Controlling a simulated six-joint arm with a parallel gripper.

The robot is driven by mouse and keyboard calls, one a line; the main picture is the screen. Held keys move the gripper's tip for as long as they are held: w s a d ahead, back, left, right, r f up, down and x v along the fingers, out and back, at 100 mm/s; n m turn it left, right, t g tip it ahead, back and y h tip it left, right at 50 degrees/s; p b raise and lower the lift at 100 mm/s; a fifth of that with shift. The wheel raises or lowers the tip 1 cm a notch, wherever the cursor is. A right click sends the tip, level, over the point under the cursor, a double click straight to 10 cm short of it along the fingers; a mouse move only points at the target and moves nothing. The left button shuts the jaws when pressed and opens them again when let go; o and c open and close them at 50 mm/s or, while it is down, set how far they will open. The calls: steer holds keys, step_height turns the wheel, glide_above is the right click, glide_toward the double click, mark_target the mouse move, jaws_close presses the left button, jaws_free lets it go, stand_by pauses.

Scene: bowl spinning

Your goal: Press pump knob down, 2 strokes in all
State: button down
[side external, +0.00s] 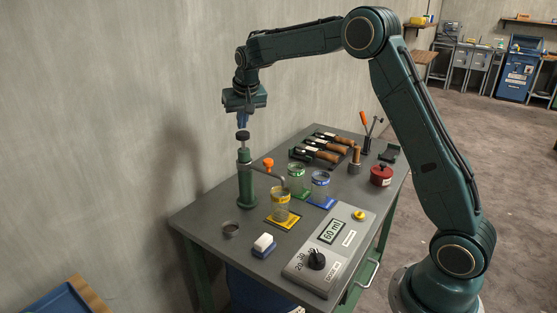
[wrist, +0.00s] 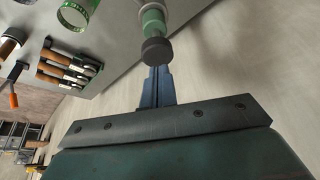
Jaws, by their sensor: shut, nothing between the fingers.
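The pump is a green upright cylinder (side external: 246,185) on the left part of the grey table, with a spout reaching right. Its dark knob (side external: 243,136) stands on top, raised above the body on a short stem. The knob also shows in the wrist view (wrist: 156,51), just beyond the fingertips. My gripper (side external: 242,123) is shut and empty, pointing down just above the knob. A small gap seems to lie between them in the side view. A jar with a yellow band (side external: 281,205) stands under or near the spout on a yellow mat (side external: 283,222).
A dosing box (side external: 331,251) reading 60 ml, with a dial, sits at the front right. Green (side external: 298,180) and blue (side external: 320,185) jars stand behind the yellow one. Wooden-handled tools (side external: 318,150), a red pot (side external: 381,175) and an eraser-like block (side external: 264,245) lie around.

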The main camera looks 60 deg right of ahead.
mark_target(243, 133)
steer(key=shift+f, duration=1.95)
steer(key=shift+r, duration=2.1)
steer(key=shift+f, duration=1.95)
steer(key=shift+r, duration=1.95)
steer(key=shift+r, duration=0.1)
steer(key=shift+r, duration=2.9)
